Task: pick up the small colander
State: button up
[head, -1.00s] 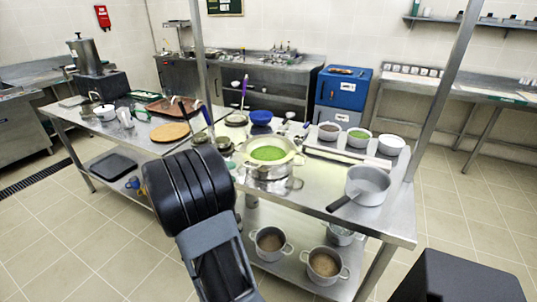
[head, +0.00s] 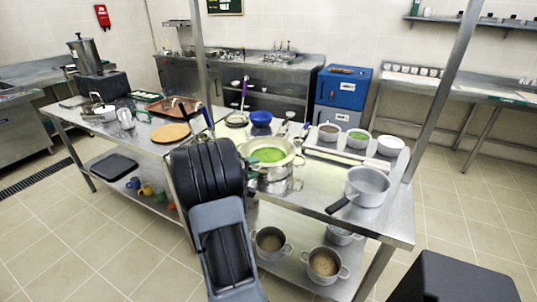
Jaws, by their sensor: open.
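No piece is clearly labelled as the small colander. A pale, wide-rimmed vessel with green contents (head: 268,154), perhaps a colander, sits on a shiny steel pot on the steel table (head: 318,212). A small blue bowl (head: 261,117) stands behind it, and a round sieve-like piece (head: 236,120) lies to its left; at this size I cannot tell whether either has holes. My dark arm rises from the bottom centre and its end overlaps the table edge just left of the pale vessel. My gripper's fingers do not show; they are hidden behind the arm or out of view.
A grey saucepan (head: 368,186) stands at the table's right end, its handle pointing left. Three small containers (head: 360,138) stand behind. A wooden board (head: 170,132) lies at left. A slanted metal post (head: 440,90) rises at right.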

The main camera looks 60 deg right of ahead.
grip_shut()
dwell(0.3)
dwell(0.3)
